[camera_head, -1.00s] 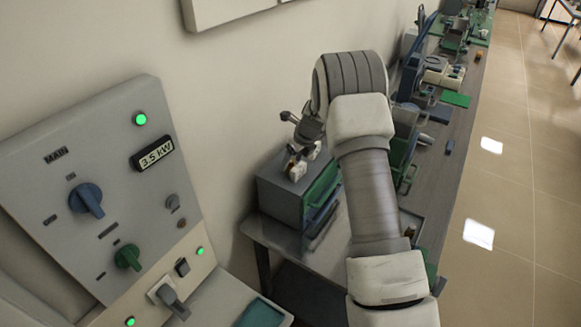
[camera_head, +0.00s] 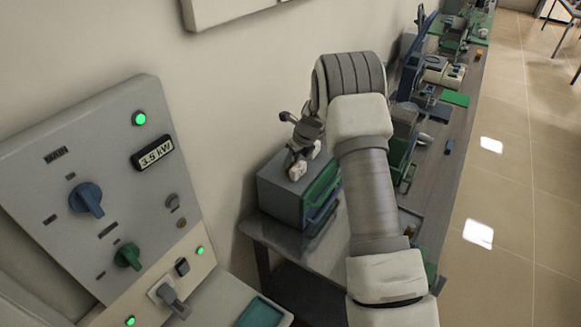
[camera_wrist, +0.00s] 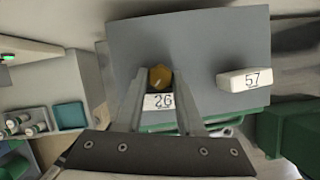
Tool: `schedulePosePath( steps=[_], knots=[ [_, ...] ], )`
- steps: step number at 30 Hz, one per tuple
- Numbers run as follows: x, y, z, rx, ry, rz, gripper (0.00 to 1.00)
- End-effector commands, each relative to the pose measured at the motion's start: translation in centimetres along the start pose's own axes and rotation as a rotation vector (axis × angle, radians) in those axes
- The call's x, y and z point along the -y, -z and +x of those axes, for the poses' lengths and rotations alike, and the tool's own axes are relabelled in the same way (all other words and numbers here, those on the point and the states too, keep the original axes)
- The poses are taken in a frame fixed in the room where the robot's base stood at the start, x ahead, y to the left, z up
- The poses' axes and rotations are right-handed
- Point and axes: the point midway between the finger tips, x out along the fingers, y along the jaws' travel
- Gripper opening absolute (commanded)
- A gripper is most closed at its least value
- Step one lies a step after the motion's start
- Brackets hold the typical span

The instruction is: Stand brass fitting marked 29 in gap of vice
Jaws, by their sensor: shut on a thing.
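In the wrist view my gripper (camera_wrist: 160,80) has its fingers on either side of a brass fitting (camera_wrist: 160,76), a yellow-brown faceted piece, and is shut on it. A white label reading 26 (camera_wrist: 158,101) shows just below the fitting, between the fingers; I see no mark 29. The fitting is at the top of a grey drawer cabinet (camera_wrist: 190,45), which also shows in the head view (camera_head: 279,190). There my gripper (camera_head: 298,165) is low over the cabinet top and the fitting cannot be made out. I cannot pick out the vice with certainty.
A white block marked 57 (camera_wrist: 245,79) sits on the cabinet top, right of my gripper. The cabinet has green and blue drawer fronts. A long bench (camera_head: 463,130) with assorted equipment runs away to the right. A control panel (camera_head: 95,190) stands at the left.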

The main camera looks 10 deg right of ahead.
Motion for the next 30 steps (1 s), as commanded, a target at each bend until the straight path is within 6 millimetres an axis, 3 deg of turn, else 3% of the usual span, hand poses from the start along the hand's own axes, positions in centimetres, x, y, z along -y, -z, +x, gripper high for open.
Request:
schedulePosePath(
  steps=[8, 15, 30],
  knots=[
    [0.0, -0.4, -0.7, 0.003, 0.002, -0.002, 0.0],
    [0.0, -1.7, -3.8, 0.005, 0.004, -0.003, 0.0],
    [4.0, 4.1, -12.1, 0.002, 0.003, 0.002, 0.0]
  ],
)
